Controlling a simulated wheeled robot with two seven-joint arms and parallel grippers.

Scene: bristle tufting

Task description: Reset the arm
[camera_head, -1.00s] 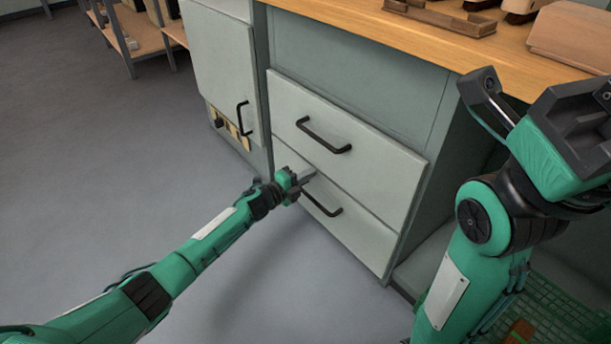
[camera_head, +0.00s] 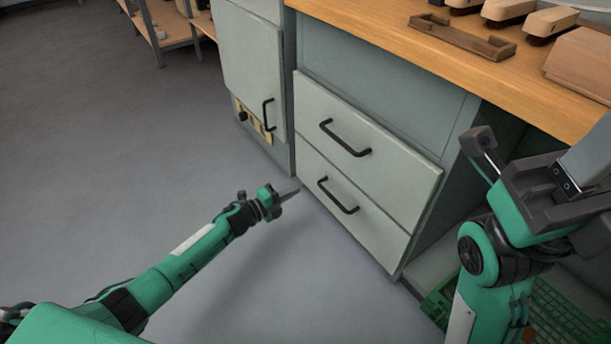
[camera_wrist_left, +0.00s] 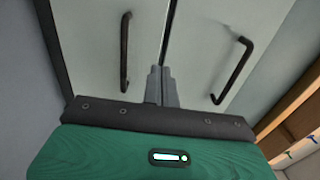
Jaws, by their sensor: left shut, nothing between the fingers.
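My left arm reaches in from the left in the head view. Its gripper (camera_head: 289,193) is shut and empty, over the floor in front of the drawers and apart from them. In the left wrist view its fingers (camera_wrist_left: 160,86) are together, with the drawer fronts and two black handles beyond them. My right arm stands folded at the right of the head view. Its fingertips are not clearly seen.
The cabinet has an upper drawer (camera_head: 385,150) and a lower drawer (camera_head: 372,216), both looking closed. A cabinet door (camera_head: 250,75) is at their left. A wooden worktop (camera_head: 370,18) carries a wooden tray (camera_head: 462,38) and several brushes. A green crate (camera_head: 560,315) is at the lower right. Grey floor (camera_head: 110,130) at left is clear.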

